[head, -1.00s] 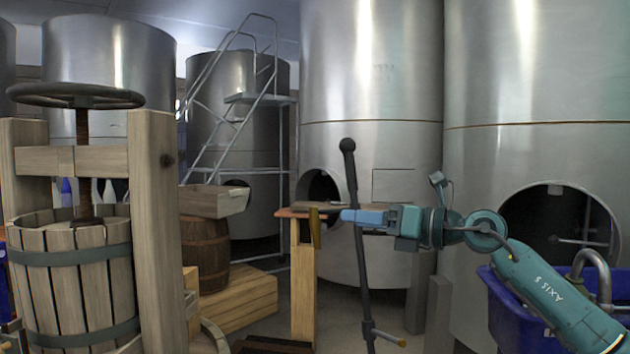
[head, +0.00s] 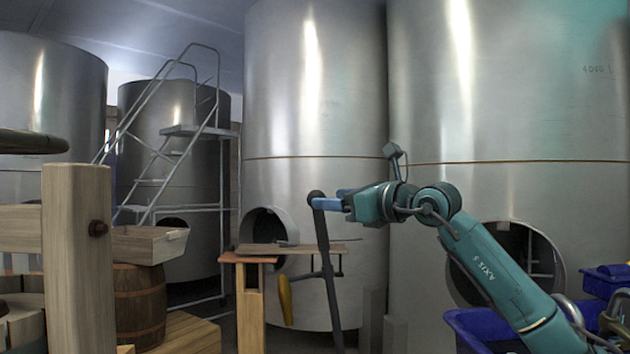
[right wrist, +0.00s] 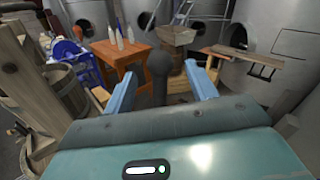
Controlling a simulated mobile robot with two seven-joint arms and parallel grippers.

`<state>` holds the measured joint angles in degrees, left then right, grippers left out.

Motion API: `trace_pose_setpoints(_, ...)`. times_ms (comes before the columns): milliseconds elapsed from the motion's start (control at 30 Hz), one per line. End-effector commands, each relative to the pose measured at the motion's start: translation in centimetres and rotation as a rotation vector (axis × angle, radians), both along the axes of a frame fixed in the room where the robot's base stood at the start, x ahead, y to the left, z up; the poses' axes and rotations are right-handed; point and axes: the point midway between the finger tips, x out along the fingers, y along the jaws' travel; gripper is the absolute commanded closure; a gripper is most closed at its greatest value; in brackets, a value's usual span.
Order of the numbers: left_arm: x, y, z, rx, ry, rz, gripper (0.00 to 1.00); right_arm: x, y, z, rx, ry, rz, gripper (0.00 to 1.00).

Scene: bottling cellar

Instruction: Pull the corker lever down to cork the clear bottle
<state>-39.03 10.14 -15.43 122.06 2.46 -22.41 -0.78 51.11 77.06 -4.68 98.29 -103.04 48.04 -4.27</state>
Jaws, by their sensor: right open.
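The corker lever (head: 327,265) is a dark, nearly upright rod with a round black knob (head: 315,196) at its top. My right gripper (head: 327,198) is open at the height of the knob, with its blue fingers pointing left. In the right wrist view the knob (right wrist: 159,65) shows between the two spread fingers (right wrist: 160,74); I cannot tell whether they touch it. The corker's lower part is hidden. My left gripper is out of view.
A wooden press (head: 75,260) stands at the left, with a barrel (head: 140,305) and wooden crate (head: 150,243) beside it. A wooden bench (head: 250,262) is left of the lever. Steel tanks (head: 315,120) fill the back. A blue bin (head: 470,325) is under my right arm.

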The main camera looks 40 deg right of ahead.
Motion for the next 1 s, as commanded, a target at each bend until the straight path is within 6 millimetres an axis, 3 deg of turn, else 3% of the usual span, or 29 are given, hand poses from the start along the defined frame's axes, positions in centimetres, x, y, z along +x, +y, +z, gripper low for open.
trace_pose_setpoints(67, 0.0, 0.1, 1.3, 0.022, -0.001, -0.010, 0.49, 1.7, 0.2, 0.6, 0.006, -0.001, 0.003, 0.43)
trace_pose_setpoints(300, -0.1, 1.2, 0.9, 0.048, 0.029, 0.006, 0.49, 4.9, 0.5, 0.2, 0.004, 0.000, 0.002, 0.43)
trace_pose_setpoints(700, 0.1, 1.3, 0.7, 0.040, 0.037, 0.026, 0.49, 5.6, 0.6, -0.1, 0.000, 0.000, 0.001, 0.43)
trace_pose_setpoints(1000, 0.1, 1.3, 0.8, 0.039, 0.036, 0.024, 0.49, 5.6, 0.6, -0.1, 0.000, 0.000, 0.001, 0.67)
